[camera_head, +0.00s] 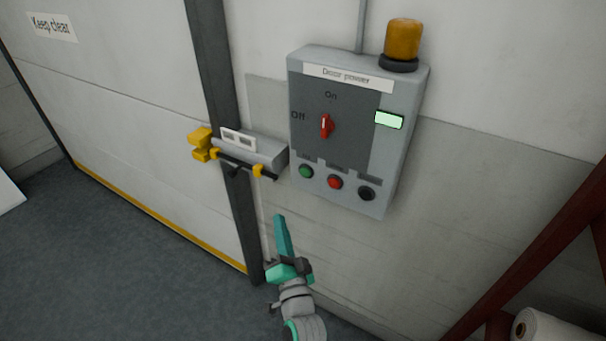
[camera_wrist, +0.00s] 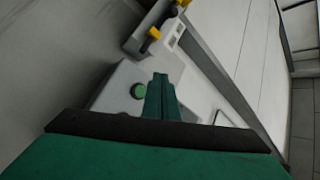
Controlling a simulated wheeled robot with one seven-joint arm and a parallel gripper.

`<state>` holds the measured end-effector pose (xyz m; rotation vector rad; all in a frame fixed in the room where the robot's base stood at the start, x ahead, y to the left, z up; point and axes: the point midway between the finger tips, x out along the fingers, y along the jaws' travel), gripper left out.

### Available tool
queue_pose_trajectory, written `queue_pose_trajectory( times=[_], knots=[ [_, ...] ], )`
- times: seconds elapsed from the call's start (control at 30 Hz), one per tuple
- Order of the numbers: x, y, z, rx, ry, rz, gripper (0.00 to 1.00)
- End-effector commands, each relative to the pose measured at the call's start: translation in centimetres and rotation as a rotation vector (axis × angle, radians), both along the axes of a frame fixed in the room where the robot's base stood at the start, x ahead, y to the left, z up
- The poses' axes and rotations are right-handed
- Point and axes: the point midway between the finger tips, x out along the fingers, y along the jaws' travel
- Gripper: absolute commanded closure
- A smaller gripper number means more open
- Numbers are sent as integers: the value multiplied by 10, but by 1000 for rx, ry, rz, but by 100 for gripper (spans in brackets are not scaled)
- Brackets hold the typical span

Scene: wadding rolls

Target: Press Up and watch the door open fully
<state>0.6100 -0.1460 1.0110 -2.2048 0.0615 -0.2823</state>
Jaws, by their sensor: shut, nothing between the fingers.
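The grey control box (camera_head: 405,150) labelled "Door power" is on the wall. Its red rotary switch (camera_head: 326,126) points up at "On", and a pale green indicator (camera_head: 389,120) shows at its right. Below are a green button (camera_head: 306,171), a red button (camera_head: 335,182) and a black button (camera_head: 367,193); their labels are unreadable. The white door (camera_head: 120,110) at left reaches down to the floor. My gripper (camera_head: 279,218) is shut and empty, below the box and apart from it in the head view. In the wrist view its fingers (camera_wrist: 160,80) point towards the box, beside the green button (camera_wrist: 138,91).
A bolt latch (camera_head: 250,152) with yellow parts crosses the dark door post (camera_head: 222,90) left of the box. An amber lamp (camera_head: 402,40) tops the box. A red rack frame (camera_head: 540,245) and a white roll (camera_head: 550,325) stand at right. The floor before the door is clear.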

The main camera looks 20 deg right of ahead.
Motion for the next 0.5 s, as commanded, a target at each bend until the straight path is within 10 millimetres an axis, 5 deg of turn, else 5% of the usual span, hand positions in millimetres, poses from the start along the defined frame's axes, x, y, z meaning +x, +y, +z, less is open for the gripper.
queue_pose_trajectory(
  times=[0.2,0.5],
  knots=[
    [25,-13,36,59,-52,24,100],
    [28,-12,40,68,-56,31,100]
  ],
)
